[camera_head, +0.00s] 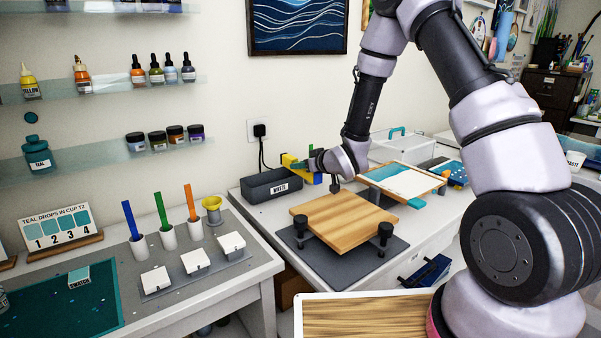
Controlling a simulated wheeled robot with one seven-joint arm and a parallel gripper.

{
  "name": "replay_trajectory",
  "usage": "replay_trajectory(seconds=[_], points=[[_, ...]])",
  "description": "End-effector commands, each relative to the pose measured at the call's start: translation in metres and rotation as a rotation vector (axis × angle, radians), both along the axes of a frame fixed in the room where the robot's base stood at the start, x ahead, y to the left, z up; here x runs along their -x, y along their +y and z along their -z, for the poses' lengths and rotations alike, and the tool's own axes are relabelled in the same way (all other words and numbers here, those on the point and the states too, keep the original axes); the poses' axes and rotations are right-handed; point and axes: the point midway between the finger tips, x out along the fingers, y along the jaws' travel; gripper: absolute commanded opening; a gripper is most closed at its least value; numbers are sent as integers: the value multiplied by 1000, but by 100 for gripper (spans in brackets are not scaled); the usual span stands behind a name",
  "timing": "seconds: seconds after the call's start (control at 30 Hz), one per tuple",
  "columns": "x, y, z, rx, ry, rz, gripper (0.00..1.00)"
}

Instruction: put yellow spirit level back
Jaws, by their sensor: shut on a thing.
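The yellow spirit level (289,160) shows as a small yellow bar just above the far right part of the dark waste bin, close to the wall. My gripper (312,163) is at its right end and is shut on it. The fingers are small in this view and partly hidden by my wrist, as is part of the level. A small blue patch shows just below the gripper; I cannot tell what it belongs to. A wooden board (342,218) lies on black supports over a grey mat (316,263), in front of and below my gripper.
The left bench holds cups with coloured sticks (167,236) and white blocks (196,261).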

Motion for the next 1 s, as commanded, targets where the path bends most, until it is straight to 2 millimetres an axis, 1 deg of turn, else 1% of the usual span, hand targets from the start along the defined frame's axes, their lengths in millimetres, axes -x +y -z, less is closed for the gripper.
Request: replay_trajectory(seconds=[0.03,0.13,0.43,0.8,0.93,0.97,1.0], points=[[0,0,9,1,3,-1,0],[0,0,19,0,1,0,0],[0,0,20,-1,-2,1,0],[-1,0,31,0,0,1,0],[-1,0,31,1,-2,1,0],[-1,0,32,0,-1,1,46],[0,0,32,0,-1,1,61]])
